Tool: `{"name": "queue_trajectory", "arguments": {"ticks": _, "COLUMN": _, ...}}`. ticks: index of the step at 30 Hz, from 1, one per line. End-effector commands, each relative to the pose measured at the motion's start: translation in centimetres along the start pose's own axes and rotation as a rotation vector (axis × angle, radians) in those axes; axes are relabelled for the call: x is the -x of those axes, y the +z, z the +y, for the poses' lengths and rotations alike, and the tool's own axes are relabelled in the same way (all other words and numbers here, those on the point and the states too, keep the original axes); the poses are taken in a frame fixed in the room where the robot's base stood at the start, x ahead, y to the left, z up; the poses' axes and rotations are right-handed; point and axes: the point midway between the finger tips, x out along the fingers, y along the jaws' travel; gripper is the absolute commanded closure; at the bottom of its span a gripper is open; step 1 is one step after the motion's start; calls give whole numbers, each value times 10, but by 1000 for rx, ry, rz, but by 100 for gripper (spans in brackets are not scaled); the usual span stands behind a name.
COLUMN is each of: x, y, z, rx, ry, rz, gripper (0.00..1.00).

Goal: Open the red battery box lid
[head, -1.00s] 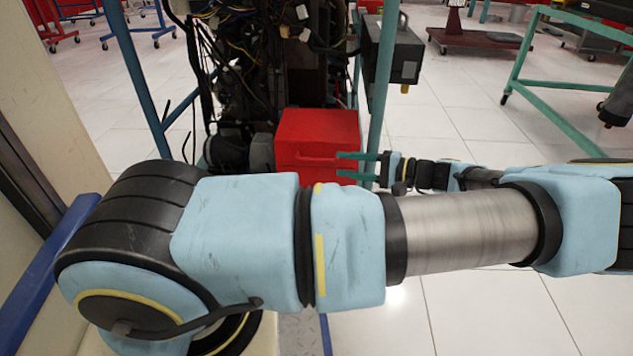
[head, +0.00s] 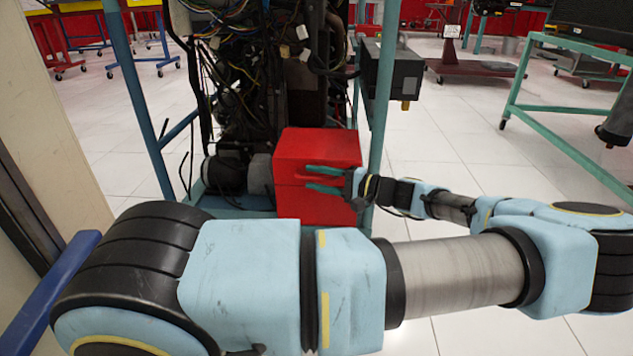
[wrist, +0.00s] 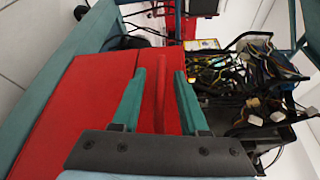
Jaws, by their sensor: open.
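The red battery box (head: 300,200) sits low on the engine stand in the head view, below the wiring. Its red lid (head: 318,147) is down on the box. My gripper (head: 308,178) has green fingers and is at the box's front, near the seam under the lid, at the right half. In the wrist view the box (wrist: 68,100) fills the left and middle. My gripper (wrist: 160,90) is open there, its two fingers on either side of a thin red ridge of the box (wrist: 160,95). I cannot tell whether the fingers touch it.
A teal stand post (head: 380,110) rises just right of the box, close to my wrist. A dark box (head: 395,72) hangs beyond it. Dense wiring (head: 235,90) is above and behind the box. A green-framed table (head: 560,100) stands at right, with clear tiled floor between.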

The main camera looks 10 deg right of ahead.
Motion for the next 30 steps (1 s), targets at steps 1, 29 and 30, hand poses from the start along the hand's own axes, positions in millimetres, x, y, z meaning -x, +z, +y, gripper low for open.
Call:
{"name": "queue_trajectory", "arguments": {"ticks": 1, "x": -1, "y": 0, "z": 0, "rx": 0, "ry": 0, "rz": 0, "gripper": 56}}
{"name": "queue_trajectory", "arguments": {"ticks": 29, "x": -1, "y": 0, "z": 0, "rx": 0, "ry": 0, "rz": 1, "gripper": 100}}
{"name": "queue_trajectory", "arguments": {"ticks": 30, "x": -1, "y": 0, "z": 0, "rx": 0, "ry": 0, "rz": 1, "gripper": 100}}
